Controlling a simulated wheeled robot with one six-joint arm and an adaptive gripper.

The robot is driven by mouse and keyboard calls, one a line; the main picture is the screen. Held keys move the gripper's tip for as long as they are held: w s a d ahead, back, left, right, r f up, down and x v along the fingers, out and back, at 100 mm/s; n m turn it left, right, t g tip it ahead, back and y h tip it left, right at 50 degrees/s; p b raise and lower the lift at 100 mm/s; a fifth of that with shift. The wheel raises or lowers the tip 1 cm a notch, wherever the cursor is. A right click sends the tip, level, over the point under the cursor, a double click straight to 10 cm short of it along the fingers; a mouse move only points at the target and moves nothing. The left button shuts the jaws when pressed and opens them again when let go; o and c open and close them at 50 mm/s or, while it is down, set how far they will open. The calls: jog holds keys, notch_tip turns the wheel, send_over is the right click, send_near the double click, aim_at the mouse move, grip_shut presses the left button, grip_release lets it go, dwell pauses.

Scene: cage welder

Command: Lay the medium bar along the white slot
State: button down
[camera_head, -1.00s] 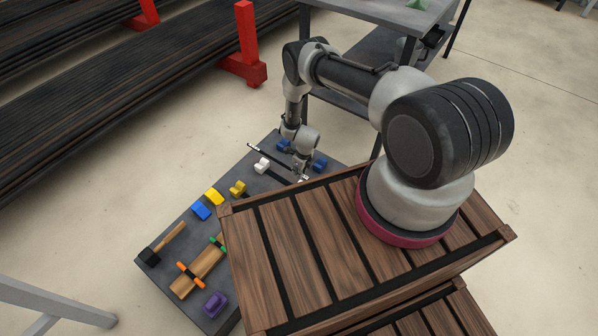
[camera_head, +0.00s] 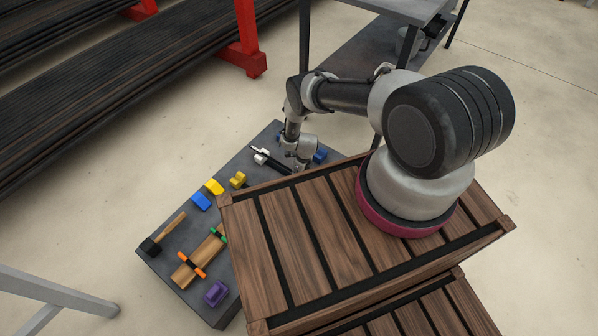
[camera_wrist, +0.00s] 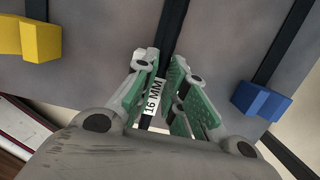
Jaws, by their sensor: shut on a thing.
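My gripper (camera_wrist: 161,82) is shut on a dark bar (camera_wrist: 172,25) with a white "16 MM" label (camera_wrist: 152,96) between its fingers. In the head view the gripper (camera_head: 300,165) is low over the grey table, and the bar (camera_head: 279,165) reaches up-left from it. The bar's outer part overlaps the small white slot piece (camera_head: 261,158). I cannot tell whether the bar rests in it or is just above. The white slot piece does not show clearly in the wrist view.
A yellow holder (camera_head: 239,180) stands left of the white one, and a blue holder (camera_head: 320,155) is right of the gripper. A yellow block, a blue block, a hammer (camera_head: 165,235), clamped wood and a purple piece (camera_head: 216,293) occupy the table's near part (camera_head: 183,218).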

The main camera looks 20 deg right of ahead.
dwell(0.4)
jog(key=c, duration=1.4)
grip_release()
